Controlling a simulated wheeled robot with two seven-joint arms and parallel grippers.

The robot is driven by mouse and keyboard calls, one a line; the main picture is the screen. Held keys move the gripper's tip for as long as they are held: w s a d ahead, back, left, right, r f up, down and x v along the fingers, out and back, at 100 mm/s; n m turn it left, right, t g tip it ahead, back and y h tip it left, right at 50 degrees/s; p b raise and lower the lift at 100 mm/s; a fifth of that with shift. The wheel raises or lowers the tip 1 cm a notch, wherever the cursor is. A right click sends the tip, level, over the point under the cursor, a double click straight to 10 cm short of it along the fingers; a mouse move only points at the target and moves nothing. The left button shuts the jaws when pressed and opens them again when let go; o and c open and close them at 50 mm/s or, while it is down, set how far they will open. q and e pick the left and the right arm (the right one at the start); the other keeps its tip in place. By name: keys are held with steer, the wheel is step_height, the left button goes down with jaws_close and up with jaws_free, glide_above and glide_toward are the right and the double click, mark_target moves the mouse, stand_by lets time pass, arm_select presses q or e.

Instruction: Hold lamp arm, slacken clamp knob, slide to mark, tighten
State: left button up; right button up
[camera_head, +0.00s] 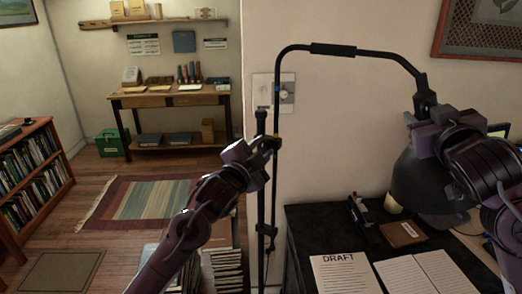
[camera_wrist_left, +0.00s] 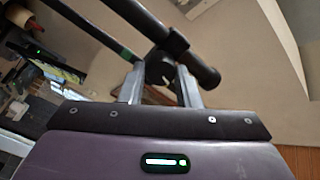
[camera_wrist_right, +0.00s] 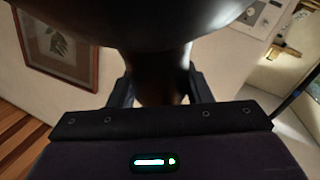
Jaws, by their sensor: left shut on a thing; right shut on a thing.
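The black lamp arm (camera_head: 332,49) rises from the clamp (camera_head: 268,143) on a dark upright pole (camera_head: 261,195) and bends over to the right. A dark lamp shade (camera_head: 415,185) hangs at its right end. My left gripper (camera_head: 258,153) is shut on the clamp knob, seen dark between the fingers in the left wrist view (camera_wrist_left: 160,68). A green band (camera_wrist_left: 117,45) shows on the thin rod beside the clamp there. My right gripper (camera_head: 424,110) is shut on the lamp arm's end above the shade; the dark neck (camera_wrist_right: 160,85) sits between its fingers in the right wrist view.
A dark desk (camera_head: 310,225) with papers (camera_head: 345,273) and a brown box (camera_head: 403,234) lies below the lamp. Book stacks (camera_head: 228,270) stand on the floor left of the pole.

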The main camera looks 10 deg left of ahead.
arm_select(q)
steer(key=shift+a+f, duration=0.1)
steer(key=shift+f, duration=0.05)
steer(key=o, duration=1)
steer(key=shift+c, duration=0.2)
steer(key=v, duration=1.2)
